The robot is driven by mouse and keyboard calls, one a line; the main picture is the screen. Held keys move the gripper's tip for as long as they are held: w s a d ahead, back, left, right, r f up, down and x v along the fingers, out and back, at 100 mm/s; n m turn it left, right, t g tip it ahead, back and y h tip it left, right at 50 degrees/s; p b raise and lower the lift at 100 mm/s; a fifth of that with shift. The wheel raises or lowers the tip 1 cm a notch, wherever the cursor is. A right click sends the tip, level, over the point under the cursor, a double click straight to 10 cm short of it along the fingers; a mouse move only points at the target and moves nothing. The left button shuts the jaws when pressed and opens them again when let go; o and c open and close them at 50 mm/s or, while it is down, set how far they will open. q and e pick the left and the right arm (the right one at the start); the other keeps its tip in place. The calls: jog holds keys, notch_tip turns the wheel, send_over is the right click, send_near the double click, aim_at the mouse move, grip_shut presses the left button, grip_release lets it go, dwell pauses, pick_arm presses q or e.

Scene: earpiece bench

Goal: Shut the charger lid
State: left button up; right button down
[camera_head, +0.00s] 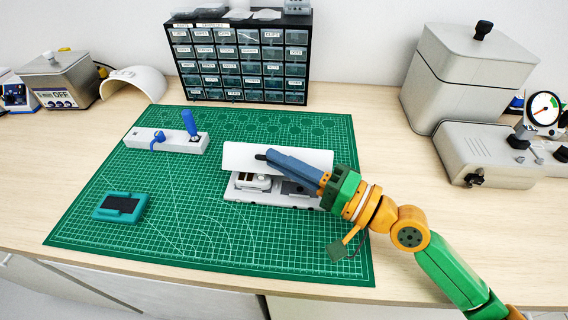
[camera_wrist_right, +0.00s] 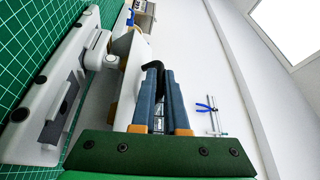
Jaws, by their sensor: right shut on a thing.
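The white charger base (camera_head: 232,190) sits on the green cutting mat, with a pale insert and a dark panel inside; it also shows in the wrist view (camera_wrist_right: 62,62). Its white lid (camera_head: 240,152) stands open, raised along the far side of the base. My right gripper (camera_head: 266,156), with blue-grey fingers, reaches over the base to the lid. In the wrist view its fingers (camera_wrist_right: 158,70) are shut on the black lid handle (camera_wrist_right: 136,64). The gripper and arm hide part of the lid and the base's right end. My left gripper is not in view.
The green mat (camera_head: 180,235) is clear in front of the charger. A grey block with blue tools (camera_head: 172,146) lies behind left, a teal device (camera_head: 120,206) at front left. A drawer cabinet (camera_head: 240,97) stands behind; grey machines (camera_head: 455,75) stand at right.

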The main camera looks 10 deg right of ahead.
dwell(0.3)
jog(key=c, duration=1.2)
grip_release()
jog(key=shift+a, duration=0.15)
jog(key=shift+s+d+f+b, duration=0.1)
jog(key=shift+d+f+b, duration=0.1)
jog(key=shift+d+b, duration=0.1)
jog(key=b+v, duration=0.4)
jog(key=v, duration=0.1)
jog(key=shift+f, duration=0.2)
jog(key=shift+s+d+r+b, duration=0.35)
jog(key=shift+s+d+b, duration=0.2)
jog(key=shift+b, duration=0.3)
